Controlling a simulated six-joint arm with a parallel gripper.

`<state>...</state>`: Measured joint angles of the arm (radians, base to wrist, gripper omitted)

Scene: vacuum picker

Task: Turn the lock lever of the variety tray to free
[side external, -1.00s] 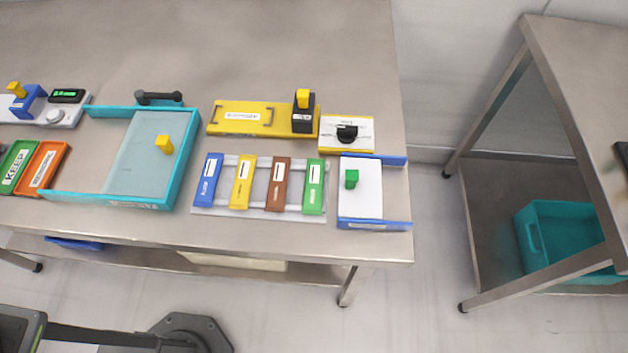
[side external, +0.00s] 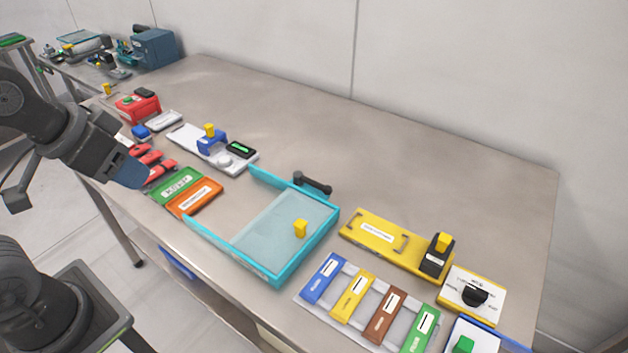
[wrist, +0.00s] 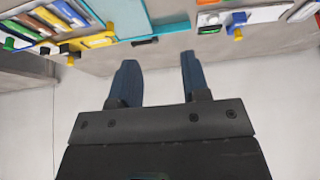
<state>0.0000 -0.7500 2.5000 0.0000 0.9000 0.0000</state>
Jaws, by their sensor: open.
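The teal-walled tray (side external: 262,272) sits mid-table with a pale panel, a yellow knob (side external: 300,229) on it and a black handle (side external: 313,184) at its back. The white panel with a black turning knob (side external: 475,296) is at the right, beside a yellow plate (side external: 372,236) carrying a black block with a yellow top (side external: 438,254). The labels are too small to read, so I cannot tell which piece is the variety tray's lock lever. My gripper (side external: 128,172) is at the left, near the table's front edge, apart from these. In the wrist view its blue fingers (wrist: 158,62) are spread and empty.
Blue, yellow, brown and green labelled bars (side external: 384,316) lie front right. Green (side external: 176,188) and orange (side external: 194,197) plates and red pieces (side external: 158,160) are near my gripper. A white device with a blue bracket (side external: 212,146) stands behind. The table's back right is clear.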

